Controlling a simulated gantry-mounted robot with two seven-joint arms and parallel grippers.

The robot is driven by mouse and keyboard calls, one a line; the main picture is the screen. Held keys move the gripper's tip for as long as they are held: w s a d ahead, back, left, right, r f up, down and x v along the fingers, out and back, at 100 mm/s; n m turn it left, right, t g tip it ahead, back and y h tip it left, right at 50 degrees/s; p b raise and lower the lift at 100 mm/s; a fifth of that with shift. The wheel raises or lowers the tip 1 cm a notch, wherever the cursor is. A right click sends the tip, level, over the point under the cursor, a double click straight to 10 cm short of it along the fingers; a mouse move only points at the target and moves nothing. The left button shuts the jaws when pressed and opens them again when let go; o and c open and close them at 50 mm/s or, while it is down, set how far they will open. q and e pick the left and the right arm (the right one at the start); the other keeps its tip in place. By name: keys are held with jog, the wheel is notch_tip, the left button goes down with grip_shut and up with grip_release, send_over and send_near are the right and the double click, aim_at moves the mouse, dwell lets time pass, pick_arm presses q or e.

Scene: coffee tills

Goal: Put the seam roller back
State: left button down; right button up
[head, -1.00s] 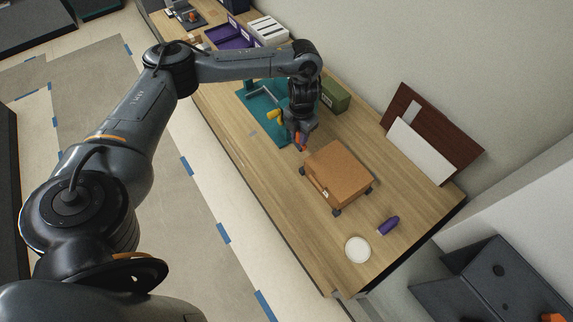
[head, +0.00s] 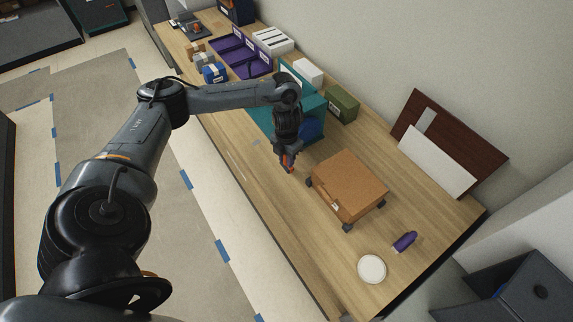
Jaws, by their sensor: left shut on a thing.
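My left gripper (head: 288,168) points down over the wooden table, just left of the cardboard box (head: 347,181). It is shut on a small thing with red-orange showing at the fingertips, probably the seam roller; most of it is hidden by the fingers. The box lies closed and flat on a low stand with dark feet. A round blue thing (head: 311,128) shows just right of my wrist, by a teal block (head: 314,104). My right gripper is not in view.
A white round dish (head: 371,268) and a purple bottle (head: 405,241) are near the table's right end. A green box (head: 343,105), purple trays (head: 247,58) and brown and white boards (head: 440,150) stand along the back. The front strip of table (head: 250,180) is clear.

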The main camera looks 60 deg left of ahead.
pick_arm(q)
notch_tip(320, 180, down, 4)
jog(key=shift+s+r, duration=0.1)
jog(key=shift+r, duration=0.15)
jog(key=shift+f, duration=0.15)
jog(key=c, duration=0.9)
grip_release()
jog(key=shift+r, duration=0.65)
notch_tip(320, 180, up, 4)
jog(key=shift+r+p, duration=0.25)
jog(key=shift+p, duration=0.15)
notch_tip(320, 180, up, 7)
jog(key=p, duration=0.3)
jog(key=shift+f+p, duration=0.2)
jog(key=shift+p, duration=0.1)
